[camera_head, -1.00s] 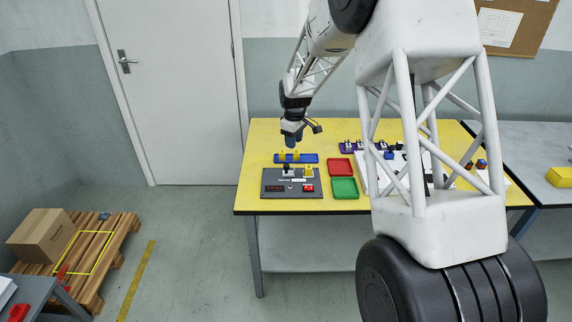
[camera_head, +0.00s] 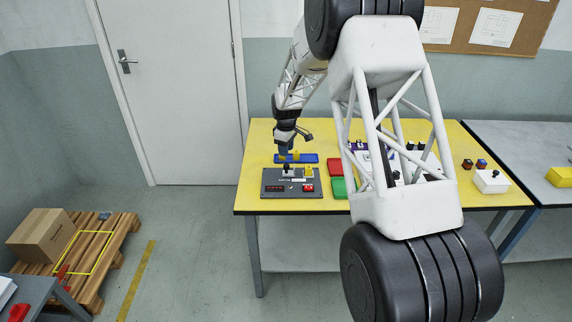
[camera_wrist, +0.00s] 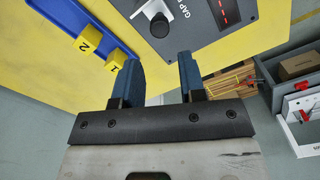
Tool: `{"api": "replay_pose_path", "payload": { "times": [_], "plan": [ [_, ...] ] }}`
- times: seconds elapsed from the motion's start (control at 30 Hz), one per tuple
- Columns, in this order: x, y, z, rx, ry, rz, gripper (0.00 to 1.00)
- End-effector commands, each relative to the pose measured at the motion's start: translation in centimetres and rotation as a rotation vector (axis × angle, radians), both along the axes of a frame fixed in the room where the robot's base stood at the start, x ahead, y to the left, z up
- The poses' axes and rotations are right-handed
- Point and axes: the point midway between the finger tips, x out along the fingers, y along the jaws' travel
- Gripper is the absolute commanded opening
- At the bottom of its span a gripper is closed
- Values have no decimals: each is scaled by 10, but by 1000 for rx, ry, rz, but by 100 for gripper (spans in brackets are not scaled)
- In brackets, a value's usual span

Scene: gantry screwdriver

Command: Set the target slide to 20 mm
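A dark grey panel (camera_head: 292,191) lies at the table's left front. In the wrist view the panel (camera_wrist: 190,42) carries lettering starting "GAP" and a red lit display (camera_wrist: 224,12). A black knob (camera_wrist: 160,25) stands on a pale block on it; the knob also shows in the head view (camera_head: 286,167). I cannot tell which part is the target slide, nor read its setting. My gripper (camera_wrist: 160,78) is open, with nothing between its blue fingers. It hangs above the table near the blue tray, behind the knob (camera_head: 284,152).
A blue tray (camera_wrist: 64,12) holds yellow blocks numbered 1 (camera_wrist: 115,62) and 2 (camera_wrist: 89,39). My arm hides part of the table.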

Motion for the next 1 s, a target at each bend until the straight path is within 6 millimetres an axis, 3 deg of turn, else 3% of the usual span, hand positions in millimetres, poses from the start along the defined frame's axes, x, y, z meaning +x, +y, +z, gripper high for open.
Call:
{"api": "replay_pose_path", "payload": {
  "times": [0.7,1.0],
  "plan": [
    [0,0,-69,0,0,0,38],
    [0,0,-76,0,-1,0,38]
  ]
}}
